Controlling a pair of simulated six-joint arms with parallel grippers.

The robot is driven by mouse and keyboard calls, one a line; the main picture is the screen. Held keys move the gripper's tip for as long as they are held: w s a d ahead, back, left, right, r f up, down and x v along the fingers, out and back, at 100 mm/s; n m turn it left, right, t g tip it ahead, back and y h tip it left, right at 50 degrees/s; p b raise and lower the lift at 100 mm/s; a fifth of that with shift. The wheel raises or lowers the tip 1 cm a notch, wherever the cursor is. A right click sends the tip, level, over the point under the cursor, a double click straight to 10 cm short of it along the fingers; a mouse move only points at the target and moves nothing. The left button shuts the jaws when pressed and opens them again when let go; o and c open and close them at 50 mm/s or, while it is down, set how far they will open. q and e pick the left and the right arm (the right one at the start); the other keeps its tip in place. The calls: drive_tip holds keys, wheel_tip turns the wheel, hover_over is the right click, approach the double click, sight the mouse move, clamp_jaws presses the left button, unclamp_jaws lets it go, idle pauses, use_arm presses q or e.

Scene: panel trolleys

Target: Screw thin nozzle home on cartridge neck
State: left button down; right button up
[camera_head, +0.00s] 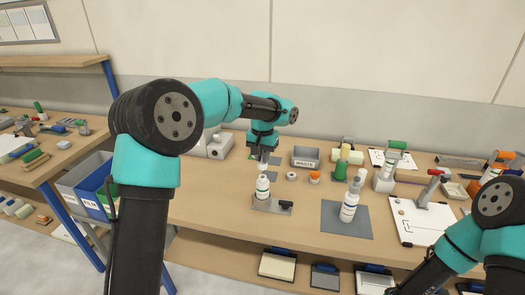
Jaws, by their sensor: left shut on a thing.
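A white cartridge (262,190) with a green-marked label stands upright in a grey metal holder (268,207) with a dark clamp on the table. My left gripper (263,166) points down directly above the cartridge's neck and is shut on what seems to be the thin nozzle. The nozzle is too small and too covered by the fingers to make out, and I cannot tell how far it sits on the neck. A second white bottle (349,207) with a pale tip stands on a grey mat (332,222). My right gripper is out of view; only its arm shows at lower right.
Behind the holder are a grey bin marked WASTE (305,157), a white ring (291,176) and an orange-topped piece (314,177). A white board (421,222) lies at right.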

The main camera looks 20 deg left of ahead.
sight(262, 165)
use_arm(q)
drive_tip(key=shift+f, duration=0.85)
drive_tip(key=shift+f, duration=1.05)
idle(0.9)
